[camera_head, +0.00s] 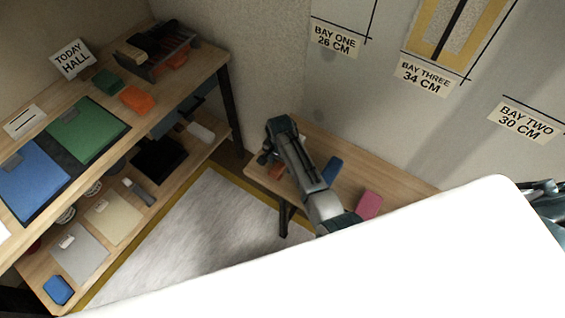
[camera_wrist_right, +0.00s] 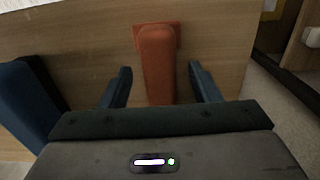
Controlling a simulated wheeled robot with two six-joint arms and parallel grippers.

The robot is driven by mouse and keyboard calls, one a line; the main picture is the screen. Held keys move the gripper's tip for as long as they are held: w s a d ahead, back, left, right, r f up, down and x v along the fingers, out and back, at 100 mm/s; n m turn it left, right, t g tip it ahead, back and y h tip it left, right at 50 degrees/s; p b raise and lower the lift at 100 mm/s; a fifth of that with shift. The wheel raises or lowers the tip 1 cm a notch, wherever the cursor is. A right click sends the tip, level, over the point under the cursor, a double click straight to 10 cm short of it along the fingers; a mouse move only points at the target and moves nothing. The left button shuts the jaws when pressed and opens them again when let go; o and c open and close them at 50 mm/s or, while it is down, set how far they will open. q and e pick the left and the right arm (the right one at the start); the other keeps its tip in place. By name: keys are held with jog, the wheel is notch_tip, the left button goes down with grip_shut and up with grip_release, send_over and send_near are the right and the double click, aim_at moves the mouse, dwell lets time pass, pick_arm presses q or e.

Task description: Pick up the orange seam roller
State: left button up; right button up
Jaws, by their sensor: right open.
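The orange seam roller (camera_wrist_right: 158,62) lies on a wooden bench top in the right wrist view, its long body pointing between my fingers. In the head view an orange-red patch of it (camera_head: 276,172) shows at the bench's left end, partly hidden by my gripper. My right gripper (camera_wrist_right: 160,75) is open, with one finger on each side of the roller's near part and a gap on both sides. In the head view this gripper (camera_head: 271,158) is over the bench end. My left gripper is not in view.
A blue block (camera_head: 331,170) and a pink block (camera_head: 369,205) lie further right on the bench (camera_head: 395,184). The blue one also shows close by at the left of the wrist view (camera_wrist_right: 28,100). A loaded shelf unit (camera_head: 150,122) stands at left.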

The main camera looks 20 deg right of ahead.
aim_at(281, 163)
jog(key=shift+f, duration=0.15)
jog(key=c, duration=1.1)
jog(key=shift+o, duration=0.2)
jog(key=shift+r, duration=0.25)
notch_tip(281, 163, up, 5)
jog(key=p, duration=0.5)
jog(key=shift+f, duration=0.2)
jog(key=s+a+p, duration=0.2)
jog(key=s+p, duration=0.4)
jog(key=s, duration=0.1)
jog(key=s+a+p, duration=0.3)
jog(key=s+p, duration=0.3)
jog(key=s, duration=0.2)
jog(key=shift+r, duration=0.2)
jog(key=shift+a, duration=0.1)
